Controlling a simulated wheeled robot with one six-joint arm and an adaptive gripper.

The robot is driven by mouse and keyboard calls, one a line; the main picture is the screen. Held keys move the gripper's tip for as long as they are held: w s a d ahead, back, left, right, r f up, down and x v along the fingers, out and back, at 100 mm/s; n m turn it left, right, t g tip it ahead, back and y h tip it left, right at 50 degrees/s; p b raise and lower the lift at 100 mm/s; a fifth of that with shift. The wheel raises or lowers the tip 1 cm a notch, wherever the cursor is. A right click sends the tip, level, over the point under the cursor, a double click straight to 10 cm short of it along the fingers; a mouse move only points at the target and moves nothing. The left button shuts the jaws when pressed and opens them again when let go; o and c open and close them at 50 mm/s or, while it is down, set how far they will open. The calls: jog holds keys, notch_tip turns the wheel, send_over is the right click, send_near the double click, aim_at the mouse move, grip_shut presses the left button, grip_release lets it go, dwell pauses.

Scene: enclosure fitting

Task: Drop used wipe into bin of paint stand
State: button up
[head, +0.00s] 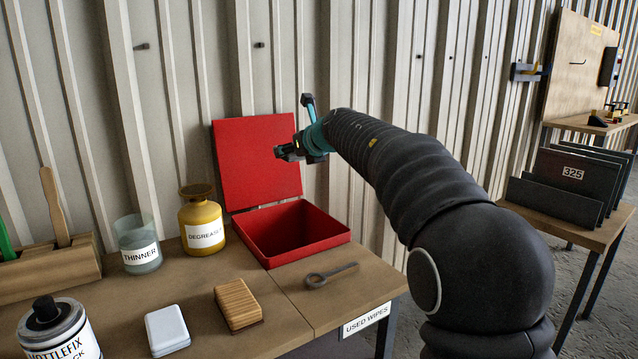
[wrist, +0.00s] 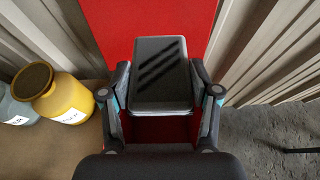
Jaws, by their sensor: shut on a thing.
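The bin (head: 325,238) is a red box on the right part of the bench in the head view, with its red lid (head: 250,165) raised against the wall. Its inside looks empty where I can see it. My gripper (head: 296,130) is above the bin, near the lid's right edge. In the wrist view, my gripper (wrist: 160,95) is shut on a dark grey pad with black diagonal streaks, which looks like the used wipe (wrist: 150,95). The wipe lies between the fingers with red behind and below it. It cannot be made out clearly in the head view.
A yellow degreaser bottle (head: 202,222) and a thinner jar (head: 139,247) stand left of the bin. A ring-ended tool (head: 335,272), brown block (head: 237,303) and white block (head: 167,330) lie in front. A USED WIPES label (head: 367,321) marks the bench edge.

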jog(key=shift+f, duration=0.55)
notch_tip(320, 180, down, 4)
jog(key=b, duration=0.5)
jog(key=o, duration=1)
jog(key=v, duration=1.2)
